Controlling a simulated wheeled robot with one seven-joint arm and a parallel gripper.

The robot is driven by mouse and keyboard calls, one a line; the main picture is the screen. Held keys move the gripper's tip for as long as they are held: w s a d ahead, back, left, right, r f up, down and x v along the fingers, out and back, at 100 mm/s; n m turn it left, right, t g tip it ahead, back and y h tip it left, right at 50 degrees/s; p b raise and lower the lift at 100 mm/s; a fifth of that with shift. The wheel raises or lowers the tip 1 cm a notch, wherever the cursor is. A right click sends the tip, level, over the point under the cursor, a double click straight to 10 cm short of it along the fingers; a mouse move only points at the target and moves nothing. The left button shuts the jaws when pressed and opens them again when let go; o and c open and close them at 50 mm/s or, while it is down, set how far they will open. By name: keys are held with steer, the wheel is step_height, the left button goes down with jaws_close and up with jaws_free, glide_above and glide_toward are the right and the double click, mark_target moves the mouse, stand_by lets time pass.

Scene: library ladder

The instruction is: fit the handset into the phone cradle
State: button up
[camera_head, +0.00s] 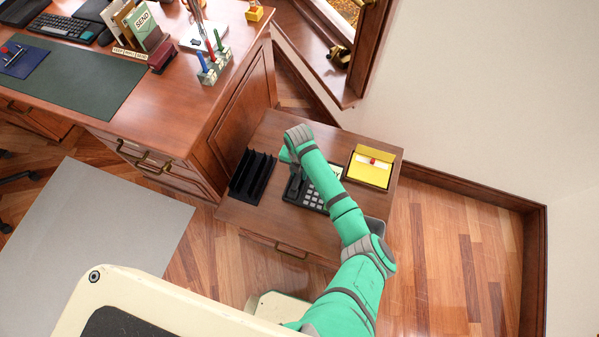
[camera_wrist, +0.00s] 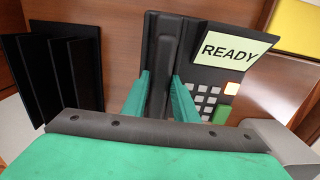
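The black handset (camera_wrist: 160,50) stands lengthwise in the middle of the wrist view, on the left side of the dark desk phone (camera_wrist: 207,75). The two green fingers of my gripper (camera_wrist: 160,88) lie along its left and right sides and appear to touch it. In the head view my gripper (camera_head: 291,157) is above the left part of the phone (camera_head: 307,198), and my arm covers part of the phone. I cannot tell whether the handset is fully seated, as its underside and near end are hidden.
The large desk (camera_head: 190,115) rises at the left.

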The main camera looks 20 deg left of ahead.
steer(key=shift+o, duration=1.2)
steer(key=shift+s+a, duration=0.15)
steer(key=shift+a, duration=0.05)
